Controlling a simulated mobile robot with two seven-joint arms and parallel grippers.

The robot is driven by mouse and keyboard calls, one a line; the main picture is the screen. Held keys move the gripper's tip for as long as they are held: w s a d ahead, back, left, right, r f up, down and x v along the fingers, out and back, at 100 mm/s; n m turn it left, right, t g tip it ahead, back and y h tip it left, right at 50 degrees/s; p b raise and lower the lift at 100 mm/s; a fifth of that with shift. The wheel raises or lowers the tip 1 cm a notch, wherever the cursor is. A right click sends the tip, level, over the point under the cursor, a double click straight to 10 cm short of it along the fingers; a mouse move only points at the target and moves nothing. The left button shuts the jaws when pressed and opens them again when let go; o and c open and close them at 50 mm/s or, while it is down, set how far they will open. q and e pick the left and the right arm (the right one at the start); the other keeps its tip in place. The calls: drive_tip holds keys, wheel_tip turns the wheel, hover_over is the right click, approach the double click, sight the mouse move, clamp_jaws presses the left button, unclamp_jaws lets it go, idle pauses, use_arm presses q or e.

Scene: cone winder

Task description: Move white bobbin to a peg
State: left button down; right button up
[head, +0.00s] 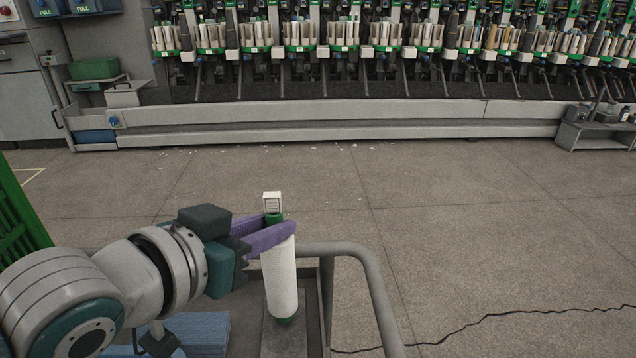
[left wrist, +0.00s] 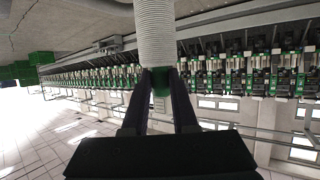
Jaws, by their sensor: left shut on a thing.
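In the left wrist view the ribbed white bobbin (left wrist: 155,35) extends from between the dark fingers of the left gripper (left wrist: 160,85). A small white tag-like block (head: 272,202) shows at the bobbin's top. The bobbin's lower end is above or on a grey plate (head: 283,338); I cannot tell if it touches. My right gripper is not in view.
A grey rail (head: 372,280) curves around the plate on the right. The cone winder, with several green-based bobbin magazines (head: 343,38), stands across the floor. Its long grey base beam (head: 330,112) runs along the front. A green crate (head: 18,220) is at left. The floor between is clear.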

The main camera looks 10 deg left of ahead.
use_arm(q)
drive_tip(key=shift+f, duration=0.45)
idle(0.4)
drive_tip(key=c, duration=0.6)
unclamp_jaws()
drive_tip(key=shift+s+a+r, duration=0.1)
drive_tip(key=shift+s+r, duration=0.1)
drive_tip(key=shift+s, duration=0.15)
drive_tip(key=p+v, duration=0.3)
drive_tip(key=v, duration=0.6)
